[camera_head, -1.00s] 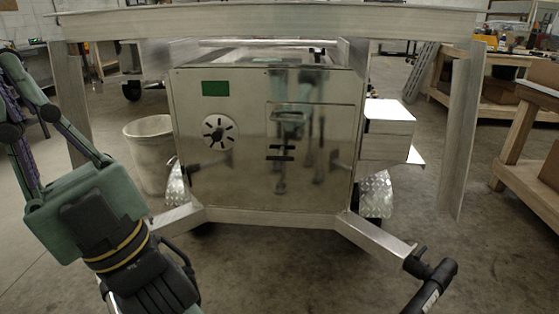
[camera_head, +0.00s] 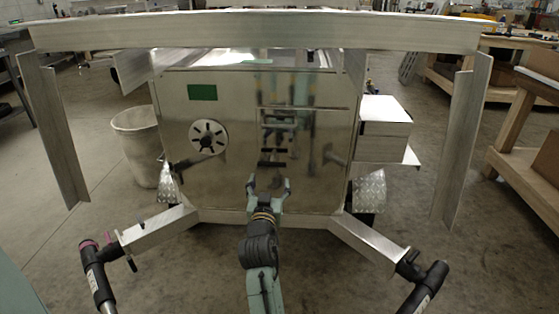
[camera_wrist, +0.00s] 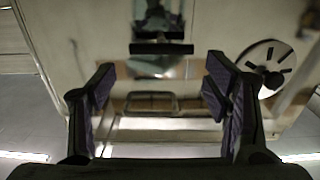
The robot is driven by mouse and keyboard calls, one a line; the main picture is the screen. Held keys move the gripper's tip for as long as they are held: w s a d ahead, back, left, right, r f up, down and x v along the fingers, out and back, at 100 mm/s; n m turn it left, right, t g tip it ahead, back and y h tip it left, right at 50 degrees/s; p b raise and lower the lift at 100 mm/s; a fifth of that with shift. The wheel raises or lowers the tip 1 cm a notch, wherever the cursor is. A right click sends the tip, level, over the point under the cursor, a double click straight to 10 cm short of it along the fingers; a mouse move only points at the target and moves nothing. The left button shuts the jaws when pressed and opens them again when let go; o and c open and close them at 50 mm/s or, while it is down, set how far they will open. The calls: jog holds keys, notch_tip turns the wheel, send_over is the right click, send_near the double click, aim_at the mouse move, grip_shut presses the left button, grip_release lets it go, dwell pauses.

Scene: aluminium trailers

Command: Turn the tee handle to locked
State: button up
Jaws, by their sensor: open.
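The tee handle (camera_head: 272,164) is a dark crossbar lying roughly level on the door of the shiny metal box, under a pull handle (camera_head: 284,119). In the wrist view, which looks upside down, the tee handle (camera_wrist: 161,48) is a dark bar above centre, beyond the fingertips. My gripper (camera_head: 268,185) is open and empty in front of the box, just below the tee handle in the head view. In the wrist view, my gripper (camera_wrist: 160,82) has its fingers spread wide, with nothing between them. I cannot tell the exact gap to the handle.
A round slotted vent (camera_head: 208,137) and a green label (camera_head: 202,92) are left of the door. A metal beam (camera_head: 250,33) crosses above the box. Angled frame arms (camera_head: 158,229) stick out at both sides. A bin (camera_head: 136,140) stands at left.

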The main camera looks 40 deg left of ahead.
aim_at(272, 162)
jog(key=o, duration=0.6)
jog(key=p+x, duration=0.1)
jog(key=x, duration=0.7)
jog(key=shift+w+a+r+p, duration=0.2)
jog(key=shift+a+p, duration=0.1)
jog(key=shift+p, duration=0.05)
jog(key=shift+w+a, duration=0.35)
jog(key=shift+w, duration=0.2)
jog(key=shift+c, duration=0.3)
jog(key=shift+f, duration=0.1)
jog(key=c, duration=0.9)
